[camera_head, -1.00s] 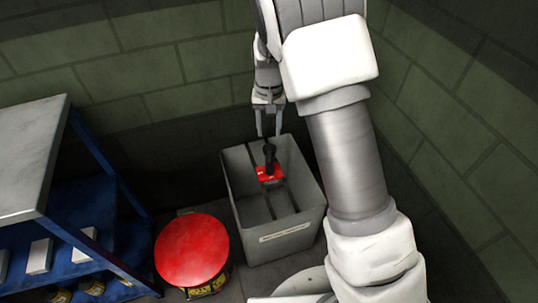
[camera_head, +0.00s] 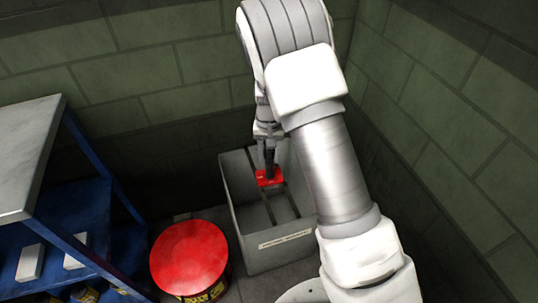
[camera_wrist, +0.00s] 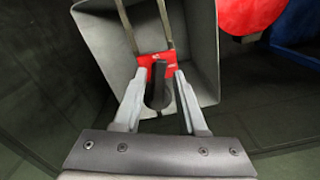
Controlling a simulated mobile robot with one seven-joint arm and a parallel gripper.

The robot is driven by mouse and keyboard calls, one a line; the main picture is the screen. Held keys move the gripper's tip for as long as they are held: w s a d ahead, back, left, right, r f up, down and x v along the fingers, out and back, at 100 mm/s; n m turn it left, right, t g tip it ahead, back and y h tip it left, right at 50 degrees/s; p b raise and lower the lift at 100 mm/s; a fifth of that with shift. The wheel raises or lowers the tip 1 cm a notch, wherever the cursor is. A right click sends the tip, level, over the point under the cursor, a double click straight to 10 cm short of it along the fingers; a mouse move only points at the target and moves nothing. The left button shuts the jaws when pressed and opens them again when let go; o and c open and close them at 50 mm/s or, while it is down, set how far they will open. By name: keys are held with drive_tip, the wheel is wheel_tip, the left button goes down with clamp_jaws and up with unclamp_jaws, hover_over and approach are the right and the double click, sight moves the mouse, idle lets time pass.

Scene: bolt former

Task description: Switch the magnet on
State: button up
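The magnet is a red block (camera_head: 268,178) with a black upright lever (camera_wrist: 157,88). It sits across rails inside a grey open bin (camera_head: 277,255). The red block also shows in the wrist view (camera_wrist: 156,60), at the near side of the bin. My gripper (camera_head: 268,152) is above the block at the lever. In the wrist view my gripper (camera_wrist: 161,76) is open, with one finger on each side of the lever and a gap showing on both sides. The lever is largely hidden by the gripper in the head view.
A red-topped drum (camera_head: 190,257) stands left of the bin. A blue shelf (camera_head: 75,205) with a grey top and white boxes is farther left. Green block walls (camera_head: 180,65) close off the back and right.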

clamp_jaws()
drive_tip(key=shift+d+r+n+p, duration=0.1)
drive_tip(key=shift+d+n+p, duration=0.25)
drive_tip(key=shift+n, duration=0.35)
drive_tip(key=shift+d+n, duration=0.35)
drive_tip(key=shift+n, duration=0.65)
drive_tip(key=shift+o, duration=1)
unclamp_jaws()
